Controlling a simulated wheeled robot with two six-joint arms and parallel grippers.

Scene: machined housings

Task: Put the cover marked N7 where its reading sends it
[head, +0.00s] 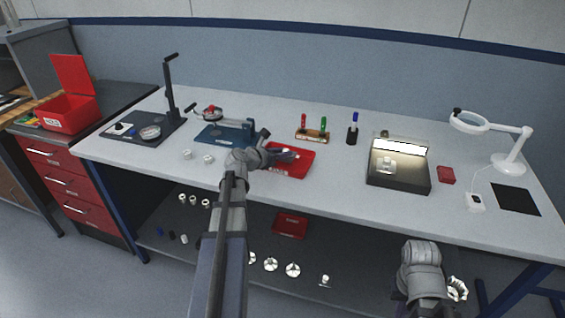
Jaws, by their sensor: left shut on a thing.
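My left gripper (286,155) reaches over the red tray (293,172) in the middle of the bench. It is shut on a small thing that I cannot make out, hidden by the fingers. No N7 marking is readable in this view. Round metal parts sit on the black stand plate (150,132) and on the blue fixture (212,113). A pale part (387,166) sits on the lit inspection box (400,180). My right arm shows at the lower right, in front of the bench; its fingers are not clear.
Red, green and blue markers, a small red block (446,175), a magnifier lamp (508,163) and a black pad (516,200) are on the bench. The open red bin (68,112) is at left. Several parts lie on the lower shelf.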

